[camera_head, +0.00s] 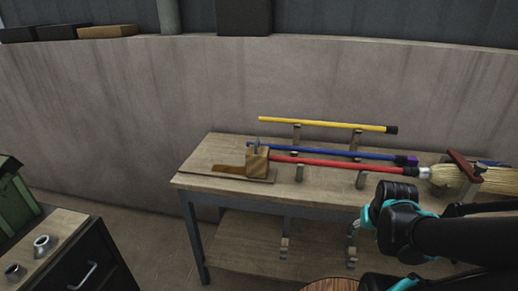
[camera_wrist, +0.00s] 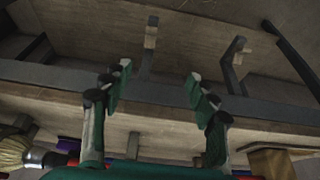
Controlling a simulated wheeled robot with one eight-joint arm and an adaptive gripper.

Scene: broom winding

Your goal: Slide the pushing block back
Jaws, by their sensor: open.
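The pushing block (camera_head: 258,163) is a light wooden cube at the left part of the workbench. It sits at the right end of a low wooden board with a dark slot (camera_head: 228,171), against the left end of the red broom handle (camera_head: 340,166). A wooden block, likely the same one, shows at the lower right of the wrist view (camera_wrist: 268,163). My gripper (camera_head: 364,219) is in front of the bench, right of the block and apart from it. In the wrist view, its fingers (camera_wrist: 158,75) are spread with nothing between them.
The bench (camera_head: 212,150) carries a blue pole (camera_head: 320,151) and a raised yellow pole (camera_head: 320,123) on upright holders. Broom bristles (camera_head: 455,178) lie at the right by a red clamp-like part (camera_head: 464,166). A dark cabinet (camera_head: 85,262) stands lower left. A wall closes off the back.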

